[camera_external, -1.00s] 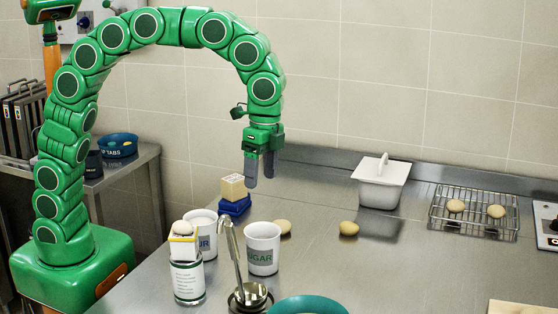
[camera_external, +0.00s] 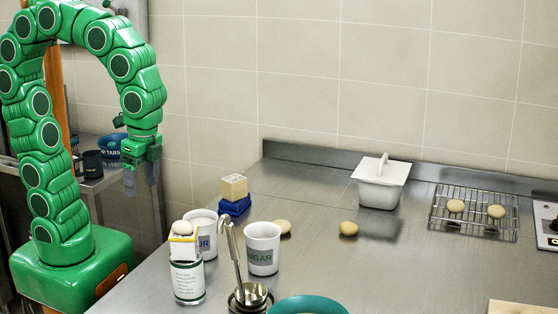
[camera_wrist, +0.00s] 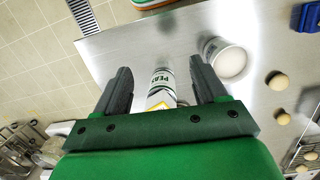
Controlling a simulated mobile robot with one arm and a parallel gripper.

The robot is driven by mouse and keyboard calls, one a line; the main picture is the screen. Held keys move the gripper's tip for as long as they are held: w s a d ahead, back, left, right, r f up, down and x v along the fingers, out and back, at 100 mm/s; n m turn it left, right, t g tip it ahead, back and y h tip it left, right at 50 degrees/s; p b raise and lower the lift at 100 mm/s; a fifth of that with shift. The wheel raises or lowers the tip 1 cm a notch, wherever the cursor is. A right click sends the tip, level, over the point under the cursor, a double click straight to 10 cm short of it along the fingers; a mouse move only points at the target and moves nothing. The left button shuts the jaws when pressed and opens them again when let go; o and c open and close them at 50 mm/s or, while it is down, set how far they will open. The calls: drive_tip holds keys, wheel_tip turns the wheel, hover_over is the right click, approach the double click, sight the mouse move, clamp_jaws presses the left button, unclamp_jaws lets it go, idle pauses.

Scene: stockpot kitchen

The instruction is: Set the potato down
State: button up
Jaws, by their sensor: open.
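My gripper (camera_external: 143,180) is open and empty. It hangs in the air at the left, beyond the counter's left edge, with its fingers pointing down. In the wrist view nothing is clamped between the fingers (camera_wrist: 163,80). One tan potato (camera_external: 348,228) lies on the steel counter, and another (camera_external: 284,226) lies left of it, partly behind the sugar mug. Two more potatoes, one left (camera_external: 455,206) and one right (camera_external: 496,211), sit on the wire rack (camera_external: 440,220). Loose potatoes also show at the right of the wrist view (camera_wrist: 277,81). My gripper touches none of them.
A labelled can (camera_external: 188,281) with a pale rounded thing on top stands near the counter's left edge. Nearby are two white mugs, one marked sugar (camera_external: 262,240), a ladle (camera_external: 235,255), a blue block (camera_external: 235,206) and a teal bowl (camera_external: 308,305). A white lidded container (camera_external: 380,185) stands behind.

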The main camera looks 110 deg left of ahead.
drive_tip(key=s+d+f, duration=0.2)
drive_tip(key=s+f, duration=0.2)
drive_tip(key=s, duration=0.8)
drive_tip(key=shift+n, duration=0.4)
idle(0.3)
